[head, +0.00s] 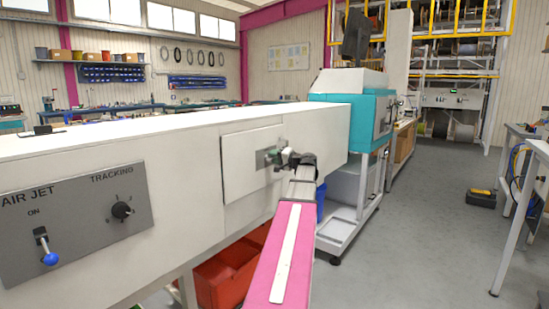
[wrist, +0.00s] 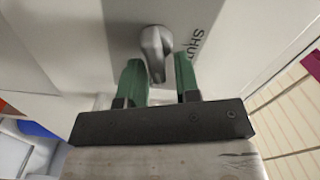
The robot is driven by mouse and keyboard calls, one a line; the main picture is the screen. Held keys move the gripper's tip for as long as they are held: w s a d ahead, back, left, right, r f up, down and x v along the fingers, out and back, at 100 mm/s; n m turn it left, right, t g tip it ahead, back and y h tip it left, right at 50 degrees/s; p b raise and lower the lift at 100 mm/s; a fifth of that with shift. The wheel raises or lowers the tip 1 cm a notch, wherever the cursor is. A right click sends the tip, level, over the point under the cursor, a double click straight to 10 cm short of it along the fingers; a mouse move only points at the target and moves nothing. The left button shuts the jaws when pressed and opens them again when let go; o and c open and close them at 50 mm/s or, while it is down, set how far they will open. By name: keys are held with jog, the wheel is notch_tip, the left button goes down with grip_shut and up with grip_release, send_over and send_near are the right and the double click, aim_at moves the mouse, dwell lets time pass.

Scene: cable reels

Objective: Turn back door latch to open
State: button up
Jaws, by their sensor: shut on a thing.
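The back door (head: 240,185) is a white panel on the side of the long white machine, and it looks flush with the machine's face. A grey latch plate (head: 262,160) sits near its right edge. In the wrist view the silver latch handle (wrist: 154,42) stands out from a grey label plate, with the letters "SHU" partly showing beside it. My gripper (head: 277,158) is at the latch. In the wrist view its green fingers (wrist: 157,74) lie on either side of the handle's lower end and are shut on it. My gripper hides part of the latch in the head view.
A grey panel (head: 75,222) with an air jet switch and a tracking knob is on the machine's left. Red bins (head: 228,275) sit under the machine. A teal and white unit (head: 340,115) stands beyond it. The grey floor (head: 430,240) at the right is mostly clear.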

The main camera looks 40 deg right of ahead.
jog(key=shift+d+f+m, duration=0.1)
jog(key=shift+f+m, duration=0.05)
jog(key=shift+m, duration=0.8)
jog(key=shift+f+m, duration=0.15)
jog(key=shift+m, duration=0.8)
jog(key=o, duration=0.6)
jog(key=v, duration=1)
jog(key=shift+s+d, duration=0.1)
jog(key=shift+s, duration=0.3)
jog(key=shift+d, duration=0.1)
